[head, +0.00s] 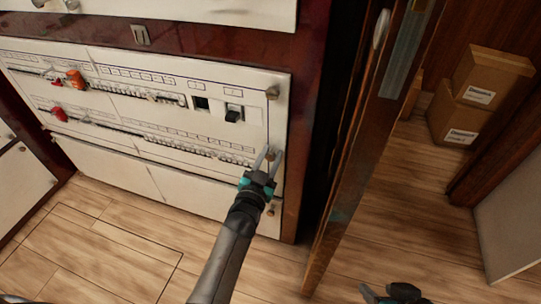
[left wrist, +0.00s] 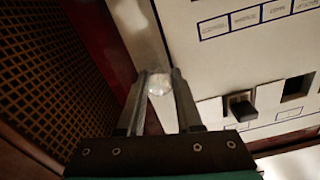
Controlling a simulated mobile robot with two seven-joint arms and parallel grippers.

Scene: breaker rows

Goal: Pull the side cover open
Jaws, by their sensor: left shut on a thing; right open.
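The white side cover (head: 235,83) carries breaker rows and has several small knobs along its right edge. It looks flush with the cabinet, though a small gap cannot be ruled out. My left gripper (head: 268,157) is at the middle knob on that edge. In the left wrist view its two fingers (left wrist: 158,88) are shut on a pale, shiny knob (left wrist: 158,84). The upper knob (head: 272,93) and lower knob (head: 270,210) are free. My right gripper (head: 378,294) is open and empty, low at the bottom edge, partly cut off.
A black switch (head: 234,113) sits left of the knobs. Red handles (head: 75,78) stand out at the left of the breaker rows. A dark wooden door edge (head: 360,165) stands right of the cabinet. Cardboard boxes (head: 460,122) are beyond it. The wood floor (head: 130,245) in front is clear.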

